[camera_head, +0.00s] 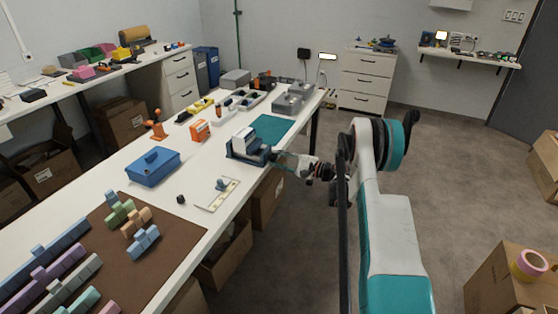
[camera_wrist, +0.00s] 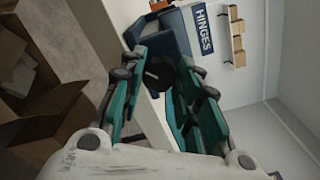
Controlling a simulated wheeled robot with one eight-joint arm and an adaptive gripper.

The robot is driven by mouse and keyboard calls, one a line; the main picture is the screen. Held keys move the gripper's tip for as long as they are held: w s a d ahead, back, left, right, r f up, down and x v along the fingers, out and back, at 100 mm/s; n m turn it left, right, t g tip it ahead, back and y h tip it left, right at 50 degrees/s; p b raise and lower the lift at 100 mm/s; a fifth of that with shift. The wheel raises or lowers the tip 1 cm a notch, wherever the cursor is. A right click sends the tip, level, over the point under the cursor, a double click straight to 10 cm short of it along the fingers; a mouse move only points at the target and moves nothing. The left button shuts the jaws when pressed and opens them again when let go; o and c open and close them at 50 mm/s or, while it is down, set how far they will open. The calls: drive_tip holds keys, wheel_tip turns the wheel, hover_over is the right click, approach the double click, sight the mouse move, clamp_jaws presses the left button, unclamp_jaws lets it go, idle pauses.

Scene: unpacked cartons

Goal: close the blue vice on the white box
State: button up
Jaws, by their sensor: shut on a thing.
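The blue vice (camera_head: 249,154) stands at the right edge of the long white table. The white box (camera_head: 243,139) stands upright in it; in the wrist view its blue "HINGES" label (camera_wrist: 203,31) faces me. Whether a gap remains between jaw and box cannot be told. My gripper (camera_head: 274,157) reaches in from the right, at the vice's near end. In the wrist view the blue vice body (camera_wrist: 168,43) lies just beyond my teal fingers (camera_wrist: 162,77), which are shut on the vice's dark handle (camera_wrist: 158,71). The fingers partly hide the handle.
A teal mat (camera_head: 273,130) lies behind the vice. A blue toolbox (camera_head: 153,167) and an orange item (camera_head: 199,130) stand to its left. A white plate with a small part (camera_head: 217,194) lies nearer. Cartons (camera_head: 268,197) stand under the table.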

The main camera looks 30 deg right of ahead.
drive_tip(key=m, duration=0.6)
drive_tip(key=shift+d, duration=0.1)
drive_tip(key=m, duration=0.6)
drive_tip(key=shift+f, duration=0.1)
idle(0.4)
drive_tip(key=o, duration=1.1)
drive_tip(key=v, duration=1.2)
